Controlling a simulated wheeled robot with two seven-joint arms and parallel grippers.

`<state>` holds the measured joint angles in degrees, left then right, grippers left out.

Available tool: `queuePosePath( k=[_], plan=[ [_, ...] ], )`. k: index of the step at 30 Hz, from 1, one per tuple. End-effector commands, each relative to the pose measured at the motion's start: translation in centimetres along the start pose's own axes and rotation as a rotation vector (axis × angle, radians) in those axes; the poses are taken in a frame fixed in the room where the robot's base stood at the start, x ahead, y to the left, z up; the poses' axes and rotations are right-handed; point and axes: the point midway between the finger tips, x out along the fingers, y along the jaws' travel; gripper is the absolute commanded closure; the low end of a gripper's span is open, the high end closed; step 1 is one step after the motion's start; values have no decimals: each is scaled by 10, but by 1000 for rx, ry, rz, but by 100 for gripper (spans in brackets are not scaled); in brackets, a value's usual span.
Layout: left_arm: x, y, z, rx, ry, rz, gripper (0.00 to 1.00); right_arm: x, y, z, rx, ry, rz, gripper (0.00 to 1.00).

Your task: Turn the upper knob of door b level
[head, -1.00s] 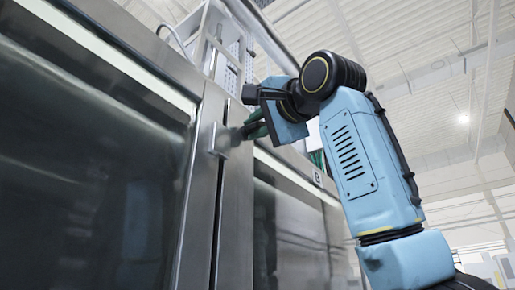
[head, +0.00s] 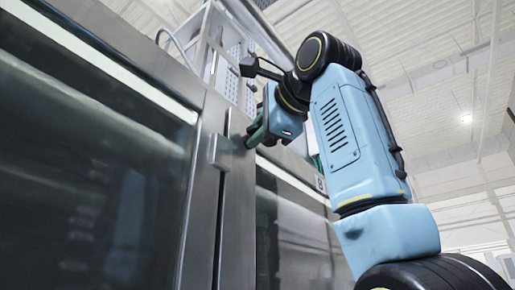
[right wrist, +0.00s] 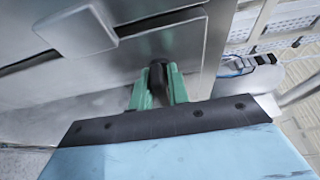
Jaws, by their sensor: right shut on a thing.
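Door b (head: 300,222) is the steel door with a window at the right, marked by a small label (head: 320,183). The upper knob (right wrist: 158,74) is a small dark handle near the door's edge. My right gripper (head: 256,134) is at it, its green fingers on either side. In the right wrist view the gripper (right wrist: 158,92) is shut on the knob, which shows dark between the fingertips. The fingers cover much of the knob, so I cannot tell whether it is level. My left gripper is not in view.
A square metal block (head: 219,150) sticks out just left of the knob and shows large in the right wrist view (right wrist: 75,30). A big windowed door (head: 90,170) fills the left. A white ladder-like frame (head: 225,65) stands above.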

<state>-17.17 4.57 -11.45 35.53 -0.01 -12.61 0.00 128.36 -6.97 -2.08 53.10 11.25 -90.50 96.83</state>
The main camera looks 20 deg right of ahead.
Motion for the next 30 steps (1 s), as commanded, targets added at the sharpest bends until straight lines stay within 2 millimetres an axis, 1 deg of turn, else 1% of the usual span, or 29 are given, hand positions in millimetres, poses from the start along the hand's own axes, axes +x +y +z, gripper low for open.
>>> queuePosePath(
  k=[10,11,14,15,22,24,26,29,30],
  plan=[
    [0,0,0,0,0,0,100,0,0,0,3,1,0,100],
    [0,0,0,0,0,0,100,0,0,0,3,1,0,82],
    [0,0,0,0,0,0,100,0,0,0,3,1,0,68],
    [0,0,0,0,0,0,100,0,0,0,3,1,0,67],
    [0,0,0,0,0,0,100,0,0,0,2,0,0,67],
    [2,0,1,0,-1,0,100,-3,0,0,1,0,-1,67],
    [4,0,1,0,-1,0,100,-8,0,0,1,0,-3,67],
    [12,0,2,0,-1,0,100,-24,1,0,1,0,-5,67],
    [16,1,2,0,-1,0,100,-32,2,0,1,0,-4,67]
  ],
)
